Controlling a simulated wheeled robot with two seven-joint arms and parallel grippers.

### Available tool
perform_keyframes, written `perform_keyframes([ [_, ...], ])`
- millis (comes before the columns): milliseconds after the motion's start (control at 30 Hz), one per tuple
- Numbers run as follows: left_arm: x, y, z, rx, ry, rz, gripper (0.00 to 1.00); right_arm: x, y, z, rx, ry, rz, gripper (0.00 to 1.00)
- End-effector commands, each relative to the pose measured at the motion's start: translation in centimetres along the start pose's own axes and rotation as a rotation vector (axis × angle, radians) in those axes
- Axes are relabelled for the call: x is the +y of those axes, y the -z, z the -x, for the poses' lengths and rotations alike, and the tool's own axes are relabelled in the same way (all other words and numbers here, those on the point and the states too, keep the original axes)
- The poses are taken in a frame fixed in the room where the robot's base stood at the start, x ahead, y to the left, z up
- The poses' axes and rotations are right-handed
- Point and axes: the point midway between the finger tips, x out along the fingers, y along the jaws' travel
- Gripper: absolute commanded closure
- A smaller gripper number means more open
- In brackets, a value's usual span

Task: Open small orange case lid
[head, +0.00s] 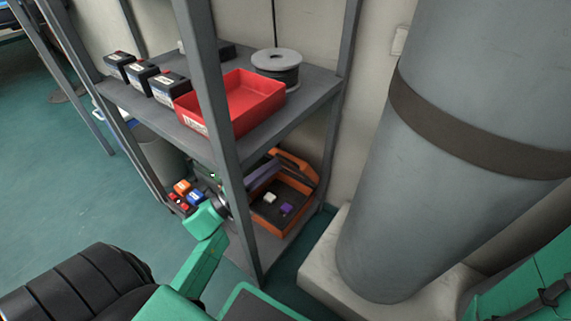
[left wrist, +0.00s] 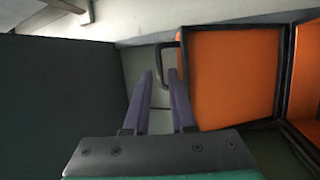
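The small orange case (head: 262,217) stands on the lower shelf in the head view, with a white and a purple item visible inside. Its orange lid (head: 296,163) is raised off the box at the back. In the left wrist view the lid (left wrist: 230,75) shows as an orange panel with a dark rim and a dark handle (left wrist: 160,62) on its left edge. My left gripper (head: 268,173) reaches in at the lid's side; its purple fingers (left wrist: 160,75) are apart, with the handle near their tips. Whether they touch it is unclear. My right gripper is out of view.
A grey shelf post (head: 222,130) stands in front of the case. A red tray (head: 247,101) and a cable spool (head: 277,68) sit on the shelf above. Small coloured items (head: 183,188) lie left of my gripper. A large grey cylinder (head: 430,190) stands at right.

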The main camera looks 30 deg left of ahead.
Motion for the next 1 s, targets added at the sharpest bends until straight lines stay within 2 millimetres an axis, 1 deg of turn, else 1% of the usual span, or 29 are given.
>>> perform_keyframes([
  [33,-0.4,-0.1,-1.1,0.000,-0.006,-0.001,0.76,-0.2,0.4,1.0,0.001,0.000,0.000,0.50],
  [100,-0.4,-0.1,-2.5,0.000,-0.005,-0.002,0.76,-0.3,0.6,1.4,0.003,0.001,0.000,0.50],
  [200,-0.2,0.0,-3.9,0.001,-0.002,-0.001,0.76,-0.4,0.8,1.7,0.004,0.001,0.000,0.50],
  [300,-0.1,0.0,-4.5,0.000,-0.001,0.001,0.76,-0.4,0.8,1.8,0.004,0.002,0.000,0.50],
  [500,0.0,0.0,-4.5,0.001,0.001,0.001,0.76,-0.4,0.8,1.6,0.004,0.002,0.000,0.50],
  [533,0.0,0.0,-4.5,0.001,0.000,0.001,0.84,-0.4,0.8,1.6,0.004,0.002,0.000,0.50],
  [567,0.0,0.0,-4.5,0.001,0.000,0.001,0.96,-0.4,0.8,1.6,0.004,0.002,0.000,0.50],
  [600,0.0,0.0,-4.5,0.001,0.000,0.001,1.00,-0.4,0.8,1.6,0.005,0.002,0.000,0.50],
  [1000,0.0,0.0,-4.5,0.000,0.000,0.001,1.00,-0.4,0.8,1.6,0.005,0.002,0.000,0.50],
])
